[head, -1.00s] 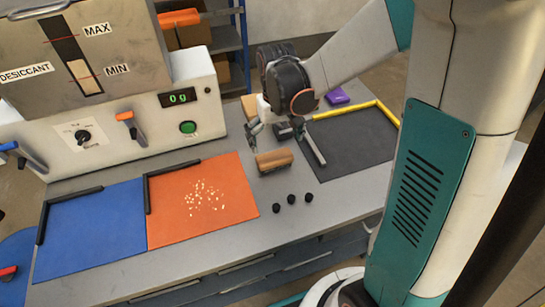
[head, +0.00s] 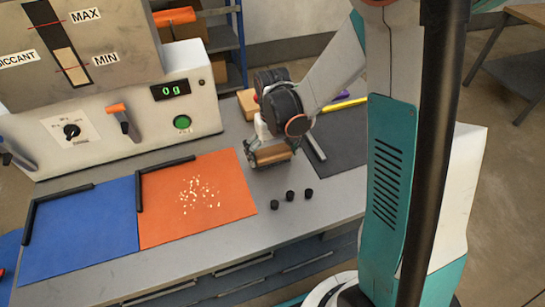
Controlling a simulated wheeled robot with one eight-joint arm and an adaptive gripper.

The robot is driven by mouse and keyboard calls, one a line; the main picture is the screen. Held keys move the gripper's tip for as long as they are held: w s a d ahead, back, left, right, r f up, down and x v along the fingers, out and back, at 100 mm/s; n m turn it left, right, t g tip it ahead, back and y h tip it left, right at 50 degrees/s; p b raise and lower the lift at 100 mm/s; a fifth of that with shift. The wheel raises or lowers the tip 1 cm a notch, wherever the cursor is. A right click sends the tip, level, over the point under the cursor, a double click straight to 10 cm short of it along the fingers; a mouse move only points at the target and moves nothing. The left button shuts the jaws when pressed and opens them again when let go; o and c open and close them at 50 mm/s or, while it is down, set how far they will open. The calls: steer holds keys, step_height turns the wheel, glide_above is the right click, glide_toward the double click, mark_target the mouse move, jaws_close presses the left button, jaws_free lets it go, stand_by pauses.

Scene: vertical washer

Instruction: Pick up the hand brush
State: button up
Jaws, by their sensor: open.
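The hand brush (head: 273,155) has a brown wooden body and lies on the grey bench top just right of the orange mat. My gripper (head: 270,150) is directly over it, with a dark finger near each end of the brush. The jaws are open. I cannot tell whether the fingers touch the brush. My wrist and gripper body hide its rear side.
The orange mat (head: 165,226) holds scattered pale pellets (head: 199,196). A blue mat (head: 60,250) is further left. Several small black caps (head: 290,196) lie in front of the brush. A dark mat (head: 340,142) is right, partly behind my arm. The dispenser machine (head: 110,125) stands behind.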

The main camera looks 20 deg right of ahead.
mark_target(272, 150)
steer(key=c, duration=0.7)
steer(key=shift+r, duration=0.2)
step_height(272, 150, up, 20)
steer(key=p, duration=0.7)
steer(key=shift+f, duration=0.1)
steer(key=shift+o, duration=1)
steer(key=shift+c, duration=0.4)
